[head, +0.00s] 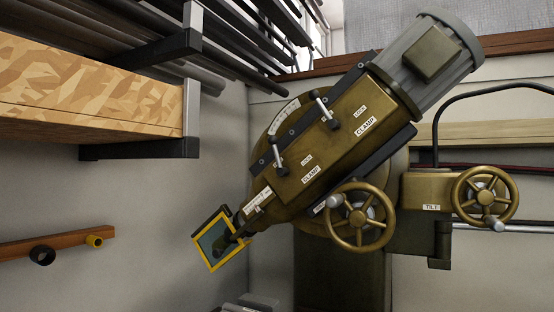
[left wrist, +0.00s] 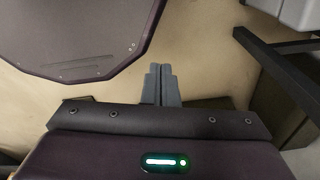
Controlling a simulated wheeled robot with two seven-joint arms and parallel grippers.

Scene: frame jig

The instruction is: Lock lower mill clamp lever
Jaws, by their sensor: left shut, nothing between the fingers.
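The brown-gold mill head (head: 345,135) stands tilted in the head view, its grey motor at the upper right. The lower clamp lever (head: 277,156) is a short metal bar with a dark knob, on the lower left part of the mill head. It points up and slightly left from its pivot, beside LOCK and CLAMP labels. A similar upper clamp lever (head: 323,108) sits farther up and right. Neither gripper shows in the head view. In the left wrist view my left gripper (left wrist: 163,72) is shut, its grey fingers together and empty. No lever shows there.
A gold handwheel (head: 360,218) with a handle juts out below the mill head, and a second one (head: 483,197) stands at the right. A wooden shelf (head: 85,95) on black brackets sticks out at the left. The wall between shelf and mill is clear.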

